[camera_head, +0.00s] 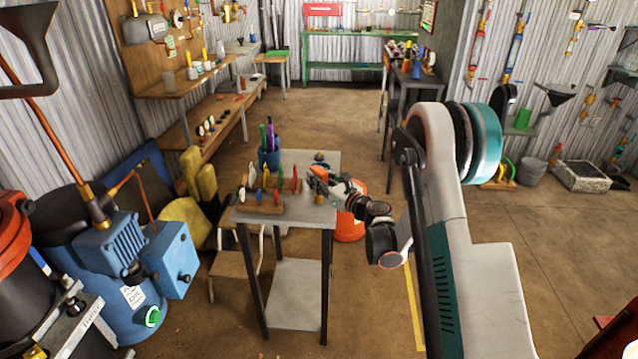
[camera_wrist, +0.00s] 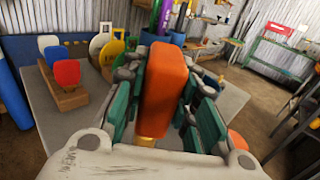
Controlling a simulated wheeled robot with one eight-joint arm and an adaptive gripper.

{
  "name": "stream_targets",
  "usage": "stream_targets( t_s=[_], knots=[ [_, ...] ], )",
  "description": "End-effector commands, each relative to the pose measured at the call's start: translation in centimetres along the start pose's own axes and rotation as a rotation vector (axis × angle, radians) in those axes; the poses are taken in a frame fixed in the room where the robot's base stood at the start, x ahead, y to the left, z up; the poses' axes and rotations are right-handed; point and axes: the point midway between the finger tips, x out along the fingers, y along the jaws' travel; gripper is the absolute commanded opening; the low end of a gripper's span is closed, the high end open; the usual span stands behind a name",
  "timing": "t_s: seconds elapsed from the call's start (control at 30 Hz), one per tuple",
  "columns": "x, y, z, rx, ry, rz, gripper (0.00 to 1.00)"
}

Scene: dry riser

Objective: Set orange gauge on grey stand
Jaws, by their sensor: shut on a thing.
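My gripper (camera_head: 322,182) is over the right side of a small grey-topped table (camera_head: 288,222). It is shut on the orange gauge (camera_wrist: 165,92), which stands between the green-padded fingers in the wrist view. A brass-coloured end (camera_wrist: 148,141) shows at the near lower end of the gauge. In the head view the gauge is small and mostly covered by my gripper. I cannot make out a separate grey stand for certain; my gripper hides part of the tabletop. I cannot tell whether the gauge touches the table.
Wooden racks (camera_head: 259,207) with coloured tags stand on the table's left half. A blue cup (camera_head: 269,158) with purple and green tools stands at the back. An orange bucket (camera_head: 350,228) is on the floor to the right. The table's near front strip is clear.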

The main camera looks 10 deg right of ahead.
Motion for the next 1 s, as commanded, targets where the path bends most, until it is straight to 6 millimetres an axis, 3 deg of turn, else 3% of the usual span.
stream_targets(
  t_s=[0.37,0.4,0.47,0.83,1.0],
  knots=[
    [0.0,0.0,-0.5,0.0,0.0,0.0,0.03],
    [0.0,0.0,-0.5,0.0,0.0,0.0,0.33],
    [0.0,0.0,-0.5,0.0,0.0,0.0,0.47],
    [0.0,0.0,-0.2,0.0,0.0,0.0,0.47],
    [-2.0,-0.1,0.0,0.0,0.0,-0.002,0.47]
  ],
)
